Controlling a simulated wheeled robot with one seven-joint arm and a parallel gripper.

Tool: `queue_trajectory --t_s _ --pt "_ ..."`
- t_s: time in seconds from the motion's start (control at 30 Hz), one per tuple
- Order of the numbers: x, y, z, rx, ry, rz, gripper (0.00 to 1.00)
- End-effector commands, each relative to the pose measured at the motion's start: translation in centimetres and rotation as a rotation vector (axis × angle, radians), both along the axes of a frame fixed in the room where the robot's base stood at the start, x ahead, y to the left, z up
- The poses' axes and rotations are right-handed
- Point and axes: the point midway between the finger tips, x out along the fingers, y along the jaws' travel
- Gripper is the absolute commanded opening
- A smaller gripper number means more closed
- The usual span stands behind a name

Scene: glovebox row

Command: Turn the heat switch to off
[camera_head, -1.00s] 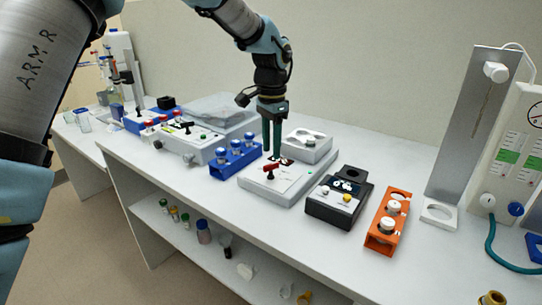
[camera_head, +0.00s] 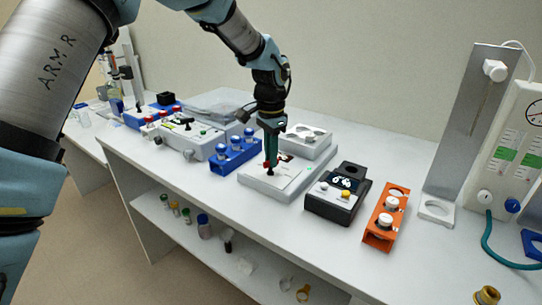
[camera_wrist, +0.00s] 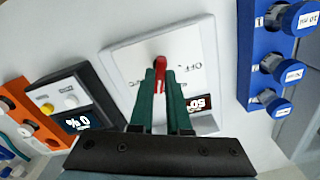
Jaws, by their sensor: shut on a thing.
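The heat switch is a small red lever (camera_head: 266,164) on a black pivot, on top of a flat white unit (camera_head: 300,182). In the wrist view the red lever (camera_wrist: 160,68) lies between the fingertips of my gripper (camera_wrist: 160,80), with the printed word OFF just to its right. My gripper (camera_head: 270,163) reaches down from above and is shut on the lever. The green fingers hide part of the lever, so its exact setting is hard to tell. A small dark display (camera_wrist: 198,103) sits beside the fingers.
A blue rack (camera_head: 236,154) of capped vials stands left of the unit. A black device with a display (camera_head: 338,196) and an orange rack (camera_head: 384,222) stand to its right. A white block with round wells (camera_head: 306,142) is behind. Bare bench lies in front.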

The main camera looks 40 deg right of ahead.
Motion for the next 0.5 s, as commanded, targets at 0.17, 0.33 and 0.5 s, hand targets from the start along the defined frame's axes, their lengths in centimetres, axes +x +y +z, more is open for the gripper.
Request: queue_trajectory --t_s 0.17,0.33,0.5 --pt "-0.04 0.00 0.01 0.000 0.001 0.000 0.00" --pt "-0.05 0.00 0.02 0.000 0.001 0.000 0.00" --pt "-0.06 0.00 0.02 0.000 0.001 0.001 0.00"
